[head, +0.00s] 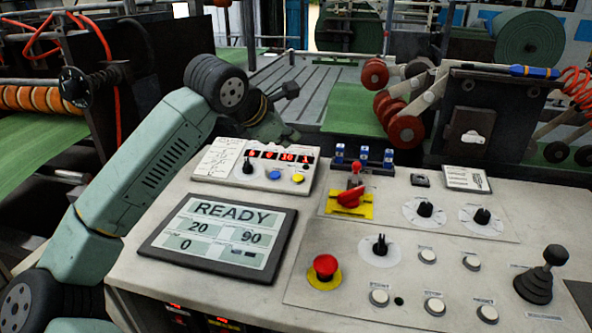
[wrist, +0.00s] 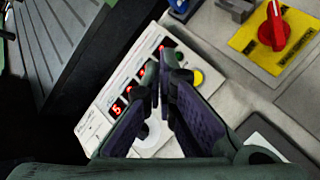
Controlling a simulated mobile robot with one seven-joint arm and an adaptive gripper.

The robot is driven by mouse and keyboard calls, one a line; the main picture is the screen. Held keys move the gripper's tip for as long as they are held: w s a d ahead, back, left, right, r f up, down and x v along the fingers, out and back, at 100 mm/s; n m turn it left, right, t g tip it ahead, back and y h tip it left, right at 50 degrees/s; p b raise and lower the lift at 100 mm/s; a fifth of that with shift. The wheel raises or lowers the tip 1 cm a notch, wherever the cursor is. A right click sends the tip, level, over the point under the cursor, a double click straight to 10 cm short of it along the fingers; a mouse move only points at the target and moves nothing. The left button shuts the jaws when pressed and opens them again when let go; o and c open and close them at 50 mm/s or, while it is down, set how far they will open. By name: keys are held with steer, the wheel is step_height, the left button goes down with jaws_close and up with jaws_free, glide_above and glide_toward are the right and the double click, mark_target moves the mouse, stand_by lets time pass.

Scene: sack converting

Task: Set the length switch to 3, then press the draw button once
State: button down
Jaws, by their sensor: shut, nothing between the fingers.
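A white control box (head: 253,168) with red lit digits stands at the back left of the console. It carries a black rotary knob (head: 247,166), a blue button (head: 274,174) and a yellow button (head: 297,178). The labels are too small to read, so I cannot tell which control is the length switch or the draw button. My gripper (head: 292,137) is shut and empty, above the box's back edge. In the wrist view its fingers (wrist: 166,88) hide the knob and blue button; the yellow button (wrist: 197,77) and part of a white dial (wrist: 149,132) show.
A screen (head: 220,236) reading READY, 20, 90 and 0 lies in front of the box. A red switch on a yellow plate (head: 350,210), more knobs, white buttons, a red mushroom button (head: 325,267) and a joystick (head: 540,275) stand to the right.

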steer(key=s+d+m, duration=0.1)
steer(key=s+d+r+m+t+h, duration=0.1)
steer(key=m, duration=0.1)
steer(key=shift+r, duration=0.2)
steer(key=shift+f, duration=0.1)
steer(key=b, duration=0.4)
glide_above(298, 178)
steer(key=s, duration=0.2)
step_height(298, 178, down, 8)
steer(key=shift+w+r, duration=0.15)
steer(key=shift+w+d+f+b, duration=0.1)
steer(key=shift+w+f+b, duration=0.05)
steer(key=shift+f+b, duration=0.25)
steer(key=shift+f, duration=0.1)
stand_by(0.6)
steer(key=shift+w+f+b, duration=0.1)
steer(key=shift+f+b, duration=0.2)
steer(key=shift+b, duration=0.45)
